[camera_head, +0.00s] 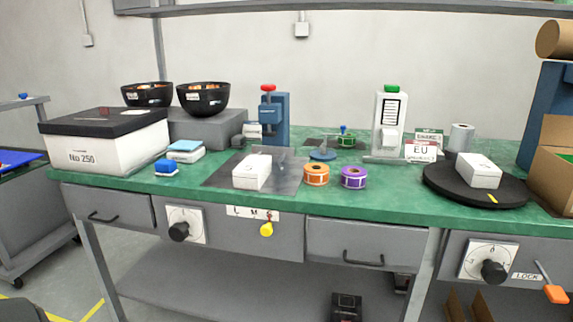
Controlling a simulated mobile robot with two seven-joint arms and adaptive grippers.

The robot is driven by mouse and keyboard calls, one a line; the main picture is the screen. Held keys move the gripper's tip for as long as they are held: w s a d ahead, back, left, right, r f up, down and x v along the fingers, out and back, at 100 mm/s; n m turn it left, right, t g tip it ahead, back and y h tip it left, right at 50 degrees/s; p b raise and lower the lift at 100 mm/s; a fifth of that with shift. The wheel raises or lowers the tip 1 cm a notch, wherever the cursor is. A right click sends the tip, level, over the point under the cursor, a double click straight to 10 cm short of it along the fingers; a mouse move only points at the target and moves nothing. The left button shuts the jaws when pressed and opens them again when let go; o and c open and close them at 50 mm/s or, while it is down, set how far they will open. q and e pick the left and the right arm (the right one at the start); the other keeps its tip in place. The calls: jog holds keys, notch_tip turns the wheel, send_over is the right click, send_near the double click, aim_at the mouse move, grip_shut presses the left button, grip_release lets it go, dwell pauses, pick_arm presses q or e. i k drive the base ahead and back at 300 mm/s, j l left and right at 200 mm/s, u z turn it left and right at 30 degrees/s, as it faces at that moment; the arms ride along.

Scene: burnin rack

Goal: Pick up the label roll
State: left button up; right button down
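Several rolls that could be the label roll are in view. An orange roll (316,175) with white label marks lies flat near the front middle of the green workbench (390,208). A purple roll (353,178) of the same kind lies just to its right, a small gap apart. A plain grey-white roll (461,137) stands upright behind the round black turntable (440,184). Neither of my grippers is in view.
A white box (252,172) sits on a grey mat (217,181) left of the orange roll. Another white box (478,171) rests on the turntable. A blue press (275,118) and a white press (390,124) stand behind. The front strip right of the purple roll is clear.

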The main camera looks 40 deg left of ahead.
aim_at(315, 174)
jog(key=i+j+u, duration=0.55)
jog(key=i, duration=0.15)
jog(key=i+u, duration=0.3)
jog(key=i+j, duration=0.05)
jog(key=i, duration=0.05)
